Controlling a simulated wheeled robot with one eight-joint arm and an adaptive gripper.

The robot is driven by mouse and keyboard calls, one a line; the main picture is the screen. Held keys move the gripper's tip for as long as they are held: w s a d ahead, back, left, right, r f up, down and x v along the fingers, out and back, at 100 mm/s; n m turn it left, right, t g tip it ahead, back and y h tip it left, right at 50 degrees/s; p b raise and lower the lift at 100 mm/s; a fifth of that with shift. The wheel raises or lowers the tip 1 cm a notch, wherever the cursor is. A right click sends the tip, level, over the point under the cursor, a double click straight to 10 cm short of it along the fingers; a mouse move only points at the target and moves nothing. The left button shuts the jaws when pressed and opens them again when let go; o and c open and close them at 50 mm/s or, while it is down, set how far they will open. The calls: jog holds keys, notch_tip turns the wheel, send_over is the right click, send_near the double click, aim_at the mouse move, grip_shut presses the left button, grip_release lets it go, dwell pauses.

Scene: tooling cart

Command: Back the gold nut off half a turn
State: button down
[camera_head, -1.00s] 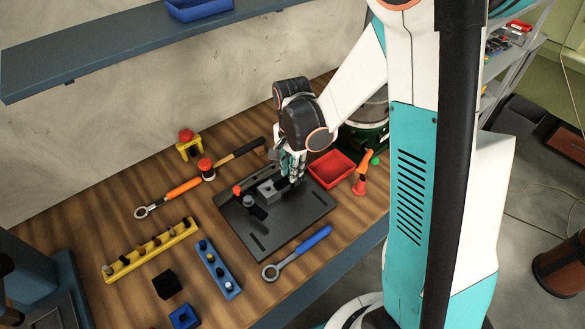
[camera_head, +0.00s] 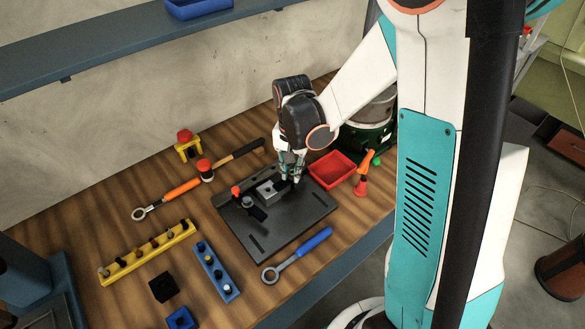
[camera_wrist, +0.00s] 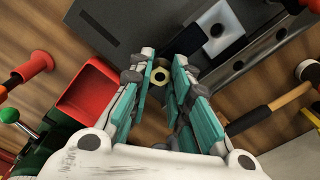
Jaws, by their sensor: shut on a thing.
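The gold nut (camera_wrist: 160,77) shows in the wrist view as a small hexagonal ring with a dark hole, between the tips of my gripper's teal fingers. My gripper (camera_wrist: 162,74) is shut on it, pointing down. In the head view my gripper (camera_head: 291,178) is at the back right part of the dark fixture plate (camera_head: 290,225), beside a grey block (camera_head: 268,190). The fingers hide the nut there. The grey block with a round hole also shows in the wrist view (camera_wrist: 218,25), close to the nut.
A red tray (camera_head: 331,168) and an orange-handled tool (camera_head: 362,180) stand right of the plate. A blue-handled wrench (camera_head: 300,252) lies in front. A hammer (camera_head: 238,152) lies behind. A yellow rack (camera_head: 147,252) and blue rack (camera_head: 215,270) are at left.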

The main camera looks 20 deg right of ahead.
jog(key=c, duration=1.5)
grip_release()
jog(key=shift+s+a, duration=0.1)
jog(key=shift+o, duration=0.2)
notch_tip(320, 180, up, 12)
